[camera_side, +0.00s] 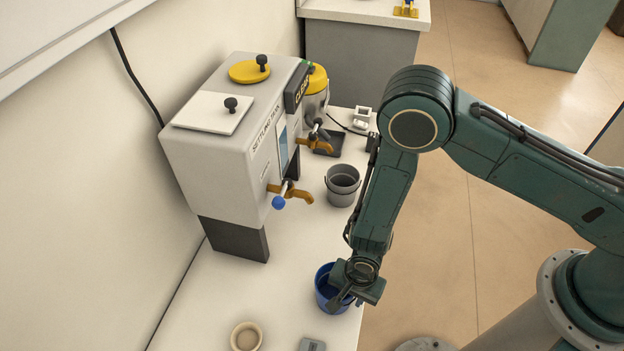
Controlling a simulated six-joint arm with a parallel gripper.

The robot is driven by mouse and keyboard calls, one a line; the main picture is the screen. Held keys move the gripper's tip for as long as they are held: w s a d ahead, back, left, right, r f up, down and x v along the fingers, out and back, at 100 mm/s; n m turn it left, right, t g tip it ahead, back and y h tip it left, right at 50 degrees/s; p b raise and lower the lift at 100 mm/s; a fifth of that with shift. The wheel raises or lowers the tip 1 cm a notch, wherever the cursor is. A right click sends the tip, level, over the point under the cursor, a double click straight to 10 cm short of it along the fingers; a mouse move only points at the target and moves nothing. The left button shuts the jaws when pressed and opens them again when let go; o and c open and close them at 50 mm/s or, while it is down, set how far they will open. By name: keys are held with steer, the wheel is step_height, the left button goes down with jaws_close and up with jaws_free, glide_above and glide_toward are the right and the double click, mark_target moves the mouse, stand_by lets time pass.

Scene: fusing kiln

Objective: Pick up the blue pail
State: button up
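The blue pail (323,289) stands on the white counter near its right edge, in the lower middle of the side view. My gripper (343,298) is at the pail's right side, over its rim, and covers part of it. The fingers are small and dark here, and I cannot tell whether they are open or shut, or whether they touch the pail or its handle.
A grey pail (342,186) stands farther back on the counter (238,290). A grey settling tank (225,150) with taps is at the left. A beige bowl (246,337) and a small grey block (311,345) lie at the front.

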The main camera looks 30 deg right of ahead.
jaws_close()
steer(key=shift+r, duration=0.1)
stand_by(0.4)
step_height(320, 180, up, 20)
stand_by(1.0)
stand_by(0.4)
